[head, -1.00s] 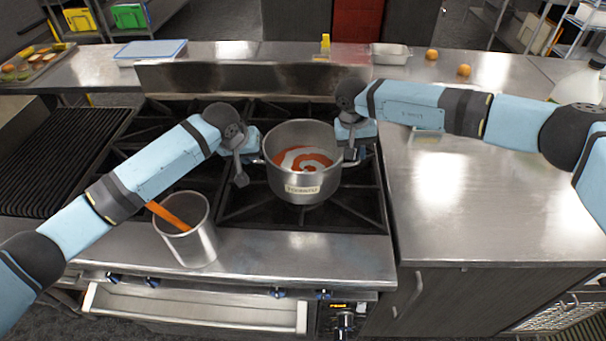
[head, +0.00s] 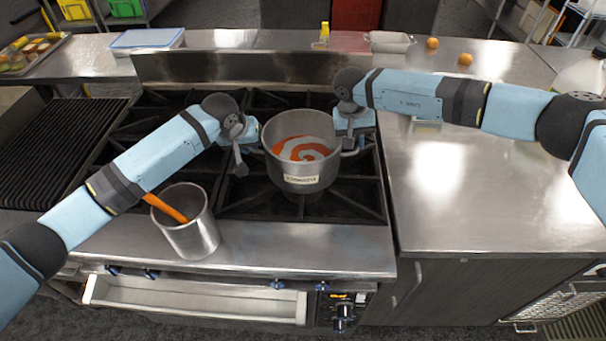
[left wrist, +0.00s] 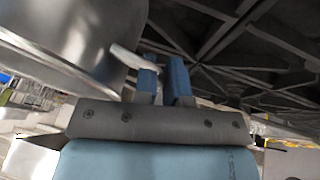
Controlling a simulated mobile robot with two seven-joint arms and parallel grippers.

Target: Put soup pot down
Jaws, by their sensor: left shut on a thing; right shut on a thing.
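The soup pot (head: 302,166) is a steel pot with a label on its front and orange soup with a pale swirl (head: 303,150) inside. It is upright over the front right burner of the stove (head: 245,203). A dark burner part shows below its base, so the pot looks slightly above the grate; any contact is hard to tell. My left gripper (head: 258,144) is shut on its left handle. My right gripper (head: 350,143) is shut on its right handle. The left wrist view shows the pot wall (left wrist: 75,35) beside the blue fingers (left wrist: 163,80).
A steel container (head: 192,232) with an orange-handled utensil (head: 168,209) stands at the stove's front, under my left arm. The ribbed grill (head: 55,150) is at left. The steel counter (head: 470,200) at right has clear room. Two oranges (head: 432,43) lie at the back.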

